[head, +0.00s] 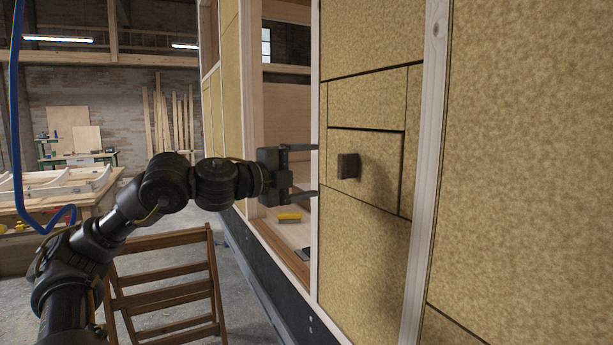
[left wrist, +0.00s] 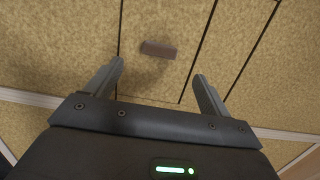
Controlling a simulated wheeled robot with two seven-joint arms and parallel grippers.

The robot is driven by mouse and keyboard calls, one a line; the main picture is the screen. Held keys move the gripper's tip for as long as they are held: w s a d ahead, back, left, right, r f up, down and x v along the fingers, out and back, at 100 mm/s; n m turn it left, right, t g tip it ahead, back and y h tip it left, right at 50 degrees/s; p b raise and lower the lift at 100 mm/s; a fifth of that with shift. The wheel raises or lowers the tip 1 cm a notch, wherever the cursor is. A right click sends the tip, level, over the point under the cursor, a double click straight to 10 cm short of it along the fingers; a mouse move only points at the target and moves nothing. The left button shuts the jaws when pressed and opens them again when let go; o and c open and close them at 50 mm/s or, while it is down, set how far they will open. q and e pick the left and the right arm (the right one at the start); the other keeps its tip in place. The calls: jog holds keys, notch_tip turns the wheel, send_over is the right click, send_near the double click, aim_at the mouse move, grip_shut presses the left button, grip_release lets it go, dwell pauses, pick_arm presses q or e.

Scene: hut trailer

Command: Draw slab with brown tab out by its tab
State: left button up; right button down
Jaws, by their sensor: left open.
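The slab (head: 370,180) is a tan, fibrous panel set in the wall among similar panels, outlined by dark seams. Its brown tab (head: 347,166) is a small block standing out from its face; it also shows in the left wrist view (left wrist: 158,49). My left gripper (head: 304,170) is open and empty, to the left of the tab and apart from it. In the left wrist view the left gripper (left wrist: 160,72) has its two fingers spread, with the tab ahead, between and beyond the tips. My right gripper is in neither view.
A pale wooden stud (head: 425,170) runs upright right of the slab. An open bay left of it holds a yellow-topped item (head: 289,217) on its ledge. A wooden ladder-like frame (head: 165,285) stands below my left arm. A workbench (head: 60,210) is at far left.

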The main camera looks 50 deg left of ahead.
aim_at(339, 166)
pick_arm(q)
jog(key=w+p, duration=0.1)
jog(key=w, duration=0.2)
jog(key=w+d+p, duration=0.1)
jog(key=w+p, duration=0.1)
jog(key=w, duration=0.1)
jog(key=w+p, duration=0.1)
jog(key=w, duration=0.2)
jog(key=shift+w+d+r+p, duration=0.1)
jog(key=shift+w+d+p, duration=0.1)
jog(key=shift+w+p, duration=0.15)
jog(key=shift+w+d, duration=0.1)
jog(key=shift+w, duration=0.45)
jog(key=shift+c, duration=0.3)
jog(key=c, duration=1.1)
jog(key=shift+p, duration=0.35)
jog(key=shift+s, duration=0.2)
